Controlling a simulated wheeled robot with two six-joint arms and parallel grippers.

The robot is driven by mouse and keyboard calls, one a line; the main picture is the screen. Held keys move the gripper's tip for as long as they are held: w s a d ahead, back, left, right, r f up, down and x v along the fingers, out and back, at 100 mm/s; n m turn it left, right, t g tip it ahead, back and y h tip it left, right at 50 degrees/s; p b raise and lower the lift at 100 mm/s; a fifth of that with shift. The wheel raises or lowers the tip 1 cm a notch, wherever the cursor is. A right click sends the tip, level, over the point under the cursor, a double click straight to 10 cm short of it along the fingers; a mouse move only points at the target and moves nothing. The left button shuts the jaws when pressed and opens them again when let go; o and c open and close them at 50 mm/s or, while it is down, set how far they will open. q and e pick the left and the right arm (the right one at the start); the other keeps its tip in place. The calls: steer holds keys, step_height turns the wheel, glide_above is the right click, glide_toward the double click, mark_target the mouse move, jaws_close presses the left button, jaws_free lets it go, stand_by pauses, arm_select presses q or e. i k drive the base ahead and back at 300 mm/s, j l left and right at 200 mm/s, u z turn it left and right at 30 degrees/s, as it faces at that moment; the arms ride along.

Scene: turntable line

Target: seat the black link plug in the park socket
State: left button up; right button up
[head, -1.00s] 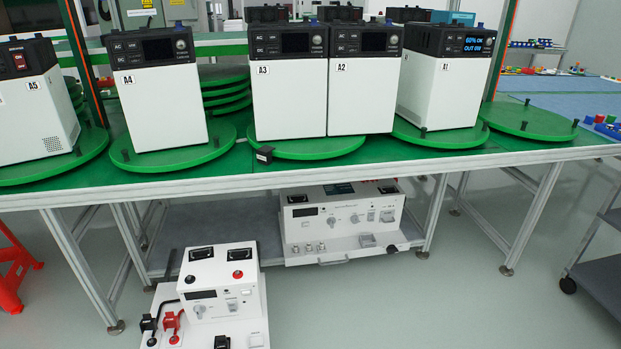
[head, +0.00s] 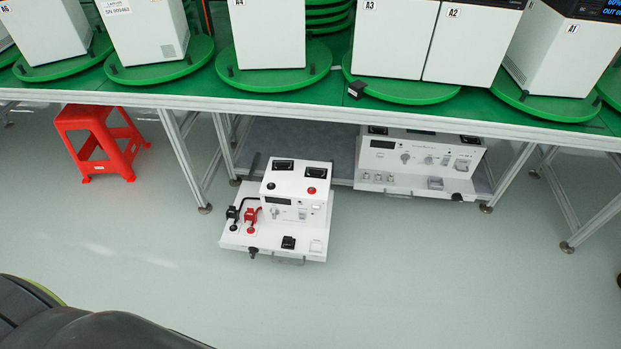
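A white test unit (head: 296,210) with a flat white base stands low in front of the bench. A black block (head: 288,242), perhaps the link plug, sits on the front of its base. A pale square (head: 315,246) lies just right of it; I cannot tell whether this is the park socket. Black (head: 233,212) and red (head: 250,215) plugs with leads sit at the base's left side. Neither of my grippers is in view.
The green bench (head: 200,93) carries white cabinets on round green turntables (head: 273,80). A red stool (head: 98,145) stands at the left. The floor (head: 420,270) in front is clear.

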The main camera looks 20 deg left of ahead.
mark_target(292, 186)
steer(key=i+j+z, duration=0.2)
steer(key=j, duration=0.35)
steer(key=i+j+z, duration=0.2)
steer(key=j, duration=0.3)
steer(key=j+z, duration=0.2)
steer(key=j, duration=0.4)
steer(key=i+j+z, duration=0.2)
steer(key=j, duration=0.4)
steer(key=k+l, duration=0.05)
